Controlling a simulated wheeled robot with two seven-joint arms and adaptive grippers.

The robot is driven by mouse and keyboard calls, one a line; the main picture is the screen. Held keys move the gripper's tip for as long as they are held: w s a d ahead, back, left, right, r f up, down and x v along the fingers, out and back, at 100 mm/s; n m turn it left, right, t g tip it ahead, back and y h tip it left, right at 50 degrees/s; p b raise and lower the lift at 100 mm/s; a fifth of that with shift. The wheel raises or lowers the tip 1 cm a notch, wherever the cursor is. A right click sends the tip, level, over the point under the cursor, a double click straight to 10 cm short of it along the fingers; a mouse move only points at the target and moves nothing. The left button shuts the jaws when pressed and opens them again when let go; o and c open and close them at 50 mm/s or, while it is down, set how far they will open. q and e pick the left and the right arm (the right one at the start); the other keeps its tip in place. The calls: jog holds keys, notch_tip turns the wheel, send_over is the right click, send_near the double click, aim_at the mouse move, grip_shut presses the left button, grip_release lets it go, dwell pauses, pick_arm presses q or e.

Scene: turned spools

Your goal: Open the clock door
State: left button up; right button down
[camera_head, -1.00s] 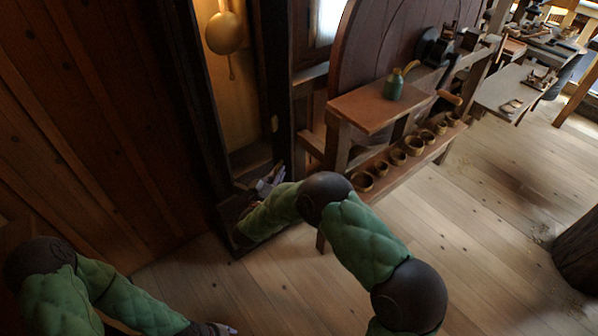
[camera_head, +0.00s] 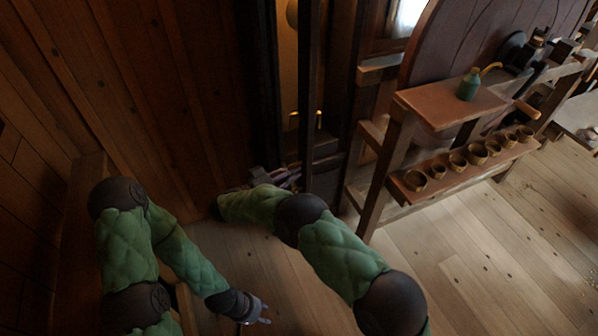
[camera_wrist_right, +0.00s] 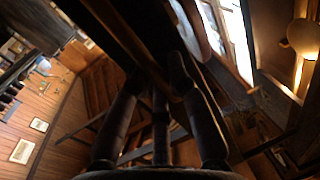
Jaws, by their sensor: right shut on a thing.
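The tall dark clock case stands at the top centre of the head view, with its brass pendulum (camera_head: 291,14) partly visible inside. A narrow dark upright, apparently the clock door (camera_head: 308,95), crosses in front of the lit opening. My right gripper (camera_head: 284,178) is low by the foot of this upright. In the right wrist view its fingers (camera_wrist_right: 160,82) are shut on a dark bar, apparently the door's edge; the exact contact is in shadow. The pendulum also shows there at the right (camera_wrist_right: 303,38). My left gripper (camera_head: 262,312) is low over the floor, fingers apart and empty.
A wooden bench (camera_head: 450,105) with a green bottle (camera_head: 468,85) stands right of the clock. Several small turned cups (camera_head: 459,163) line its lower shelf. A plank wall (camera_head: 170,90) is at the left.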

jog(key=shift+s+a+f, duration=0.1)
jog(key=shift+s+a, duration=0.05)
jog(key=c, duration=1.4)
grip_release()
jog(key=shift+c, duration=0.2)
jog(key=v, duration=0.7)
jog(key=shift+a, duration=0.25)
jog(key=shift+s, duration=0.1)
